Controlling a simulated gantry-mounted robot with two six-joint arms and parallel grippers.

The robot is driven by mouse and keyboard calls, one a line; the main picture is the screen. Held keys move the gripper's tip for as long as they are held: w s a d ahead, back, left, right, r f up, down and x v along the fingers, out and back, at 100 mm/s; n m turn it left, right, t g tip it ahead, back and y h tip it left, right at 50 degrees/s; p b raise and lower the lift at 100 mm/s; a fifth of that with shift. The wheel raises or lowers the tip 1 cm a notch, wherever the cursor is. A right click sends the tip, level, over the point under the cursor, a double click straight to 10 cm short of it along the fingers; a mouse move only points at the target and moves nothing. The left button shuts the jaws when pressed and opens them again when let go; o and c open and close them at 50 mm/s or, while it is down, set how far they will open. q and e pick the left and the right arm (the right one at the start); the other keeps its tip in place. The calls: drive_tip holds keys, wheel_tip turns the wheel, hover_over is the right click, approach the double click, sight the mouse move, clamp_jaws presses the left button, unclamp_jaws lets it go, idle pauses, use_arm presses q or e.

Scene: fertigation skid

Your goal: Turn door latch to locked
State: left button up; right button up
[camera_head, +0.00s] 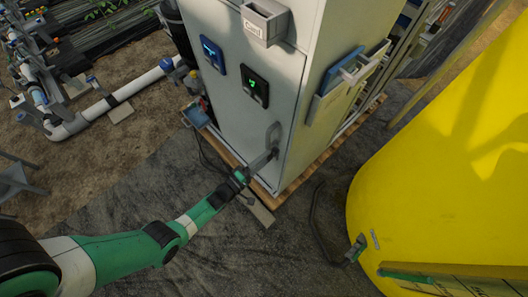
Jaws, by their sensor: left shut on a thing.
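A tall grey cabinet (235,100) stands in the middle of the view with its door facing me. The grey door latch (274,134) sticks out low on the door, near its right edge. My left gripper (268,154) reaches in from the lower left and is shut on the latch's lower part. The latch looks close to upright, with its upper end showing above the jaws. The gripper's fingers hide the latch's lower end. I cannot read any lock marking. My right gripper is not in view.
Blue and black display panels (255,86) and a small grey box (265,22) are on the door above the latch. A large yellow tank (450,150) stands at the right. White pipes (120,97) run at the left. Dark matting (110,195) covers the open ground in front.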

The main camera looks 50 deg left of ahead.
use_arm(q)
drive_tip(key=o, duration=1.4)
drive_tip(key=s+p, duration=0.1)
drive_tip(key=s, duration=0.3)
drive_tip(key=s+p, duration=0.1)
drive_tip(key=s, duration=0.2)
drive_tip(key=s+p, duration=0.1)
drive_tip(key=s, duration=0.3)
drive_tip(key=shift+s+d+p, duration=0.25)
drive_tip(key=shift+s+p, duration=0.05)
drive_tip(key=shift+s, duration=0.05)
